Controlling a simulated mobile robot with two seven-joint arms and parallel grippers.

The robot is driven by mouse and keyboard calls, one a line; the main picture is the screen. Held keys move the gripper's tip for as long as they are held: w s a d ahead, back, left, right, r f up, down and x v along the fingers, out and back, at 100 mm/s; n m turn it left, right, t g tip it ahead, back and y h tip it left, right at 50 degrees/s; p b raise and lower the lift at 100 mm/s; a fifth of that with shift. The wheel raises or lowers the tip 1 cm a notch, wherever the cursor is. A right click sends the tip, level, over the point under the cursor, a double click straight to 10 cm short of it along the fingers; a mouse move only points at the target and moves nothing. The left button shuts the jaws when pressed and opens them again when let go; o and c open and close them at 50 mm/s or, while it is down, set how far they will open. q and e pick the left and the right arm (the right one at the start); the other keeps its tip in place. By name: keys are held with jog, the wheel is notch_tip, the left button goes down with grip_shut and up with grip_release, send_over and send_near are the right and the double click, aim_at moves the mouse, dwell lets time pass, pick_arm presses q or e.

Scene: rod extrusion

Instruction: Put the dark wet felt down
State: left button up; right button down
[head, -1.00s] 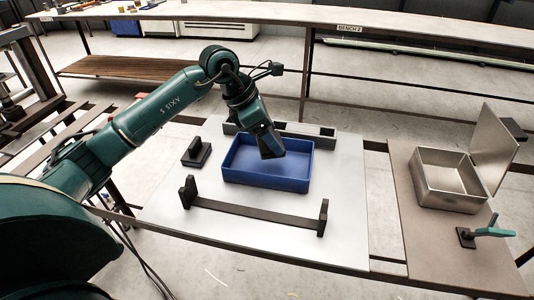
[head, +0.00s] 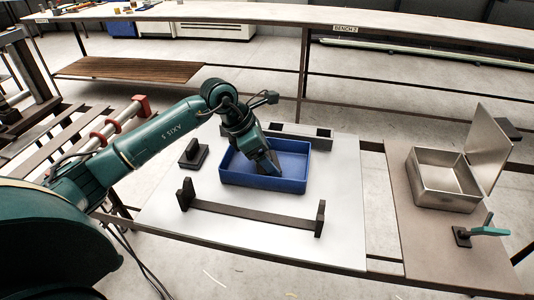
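My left gripper (head: 270,168) reaches down into the blue tray (head: 236,178) on the white work surface. Its fingertips are small and dark, and I cannot tell whether they are open or shut. I cannot make out the dark wet felt as a separate thing. Any felt at the fingertips or on the tray floor behind them is hidden or too dark to tell apart. My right gripper is not in view.
A dark block with an upright piece (head: 194,154) stands left of the tray. A dark bar with upright ends (head: 250,215) lies in front, and a dark long holder (head: 310,136) behind. An open metal box (head: 445,190) and a teal-handled clamp (head: 485,231) are at right.

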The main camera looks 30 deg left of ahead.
pick_arm(q)
jog(key=shift+r, duration=0.2)
jog(key=v, duration=1.2)
jog(key=shift+b, duration=0.45)
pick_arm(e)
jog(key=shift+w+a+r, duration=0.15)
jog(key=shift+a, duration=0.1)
